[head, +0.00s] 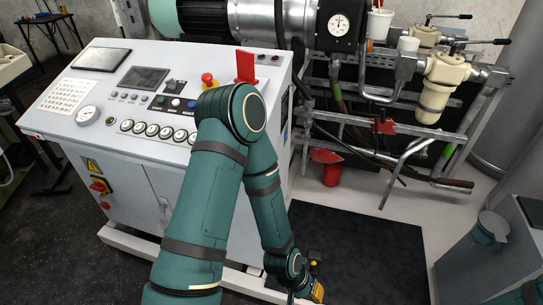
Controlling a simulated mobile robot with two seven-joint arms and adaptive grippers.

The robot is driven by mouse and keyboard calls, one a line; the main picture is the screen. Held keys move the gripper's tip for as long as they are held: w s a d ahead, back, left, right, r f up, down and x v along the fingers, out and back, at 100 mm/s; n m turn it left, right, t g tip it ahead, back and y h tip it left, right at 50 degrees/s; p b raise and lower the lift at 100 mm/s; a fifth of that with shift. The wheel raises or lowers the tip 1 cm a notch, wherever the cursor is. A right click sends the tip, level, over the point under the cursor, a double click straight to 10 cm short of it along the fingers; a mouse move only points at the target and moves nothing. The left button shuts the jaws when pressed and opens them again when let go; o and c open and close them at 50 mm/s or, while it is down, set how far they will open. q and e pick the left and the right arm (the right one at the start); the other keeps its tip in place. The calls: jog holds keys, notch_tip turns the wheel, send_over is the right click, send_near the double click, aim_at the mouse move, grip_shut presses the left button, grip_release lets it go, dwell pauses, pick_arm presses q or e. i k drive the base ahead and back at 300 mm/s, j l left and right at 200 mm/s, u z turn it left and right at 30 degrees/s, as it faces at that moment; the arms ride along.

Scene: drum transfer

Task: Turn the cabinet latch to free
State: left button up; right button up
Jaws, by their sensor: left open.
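The white control cabinet (140,190) stands at the left, with its sloped panel on top and doors in its front. A small pale handle (165,209), which looks like the latch, sits upright on the door front; its exact turn is too small to tell. My left arm crosses in front of the cabinet and hides the right part of its doors. My left gripper (314,291) hangs low at the bottom edge, to the right of the cabinet and well apart from the handle. It is open, partly cut off and partly hidden by the wrist. My right gripper does not show.
A red-and-yellow switch (101,187) sits on the cabinet's left door. A pipe rack (400,135) with a red funnel-like part (328,168) stands behind at the right. A dark mat (365,250) lies clear on the floor. A grey cabinet (485,265) stands at the right edge.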

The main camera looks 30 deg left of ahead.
aim_at(162, 208)
jog(key=u, duration=1.7)
jog(key=z, duration=0.45)
jog(key=i+j+z, duration=0.1)
jog(key=j+z, duration=1.1)
jog(key=j, duration=0.6)
jog(key=k+j, duration=0.1)
jog(key=j, duration=0.65)
